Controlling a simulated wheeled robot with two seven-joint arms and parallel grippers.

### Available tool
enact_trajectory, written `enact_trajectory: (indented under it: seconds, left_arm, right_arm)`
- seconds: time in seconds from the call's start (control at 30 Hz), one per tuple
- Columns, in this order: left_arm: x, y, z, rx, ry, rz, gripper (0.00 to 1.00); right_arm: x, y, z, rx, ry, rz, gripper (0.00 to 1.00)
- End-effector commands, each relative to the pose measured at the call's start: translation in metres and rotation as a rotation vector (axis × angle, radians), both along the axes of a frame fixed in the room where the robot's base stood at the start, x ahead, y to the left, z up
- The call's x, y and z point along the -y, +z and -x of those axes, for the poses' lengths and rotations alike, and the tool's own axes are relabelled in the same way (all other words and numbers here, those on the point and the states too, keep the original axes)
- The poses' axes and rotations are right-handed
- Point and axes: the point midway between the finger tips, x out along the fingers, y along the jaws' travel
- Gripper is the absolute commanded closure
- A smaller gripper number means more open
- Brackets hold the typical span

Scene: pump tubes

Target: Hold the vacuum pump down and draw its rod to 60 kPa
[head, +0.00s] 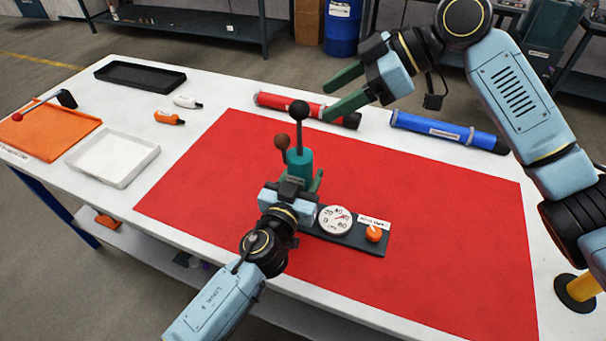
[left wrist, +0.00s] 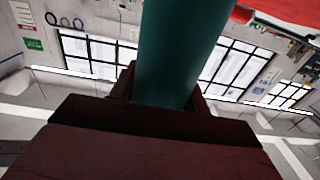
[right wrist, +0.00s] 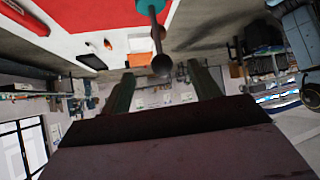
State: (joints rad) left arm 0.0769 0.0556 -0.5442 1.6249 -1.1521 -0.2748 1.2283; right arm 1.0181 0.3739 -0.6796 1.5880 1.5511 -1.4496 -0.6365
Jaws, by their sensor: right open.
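The vacuum pump (head: 299,161) is a teal upright cylinder on the red mat. Its grey rod (head: 299,132) rises to a dark ball knob (head: 299,107); a brown ball (head: 282,142) stands beside it. My left gripper (head: 306,181) is closed around the teal body, which fills the space between its fingers in the left wrist view (left wrist: 180,50). A round white gauge (head: 335,219) sits on the dark base; its needle is too small to read surely. My right gripper (head: 325,101) is open and empty, above and right of the knob, which also shows in the right wrist view (right wrist: 161,63).
An orange knob (head: 374,234) with a label is on the base's right end. A red tube (head: 285,103) and a blue tube (head: 450,131) lie along the back. Trays and small bottles are at the left. The red mat (head: 450,230) is clear at right.

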Motion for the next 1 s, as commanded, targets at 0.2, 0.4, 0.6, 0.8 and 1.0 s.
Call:
enact_trajectory:
  seconds: [0.2,0.4,0.6,0.8,1.0]
  left_arm:
    - [0.000,0.000,0.000,-0.001,0.000,0.000,0.29]
    - [0.000,0.000,0.000,0.000,0.000,0.000,0.29]
    - [-0.003,-0.001,0.011,-0.002,-0.001,0.001,0.29]
    - [-0.013,-0.001,0.045,-0.003,0.001,0.001,0.29]
    - [-0.024,-0.001,0.081,-0.004,0.001,0.002,0.29]
  right_arm:
    - [0.000,0.000,0.000,0.000,0.000,0.000,0.38]
    - [0.000,0.000,0.000,0.000,0.000,0.000,0.38]
    - [0.000,0.000,0.000,0.000,0.000,0.000,0.38]
    - [0.000,0.000,0.000,0.000,0.000,0.000,0.38]
    - [0.000,0.000,0.000,0.000,0.000,0.000,0.38]
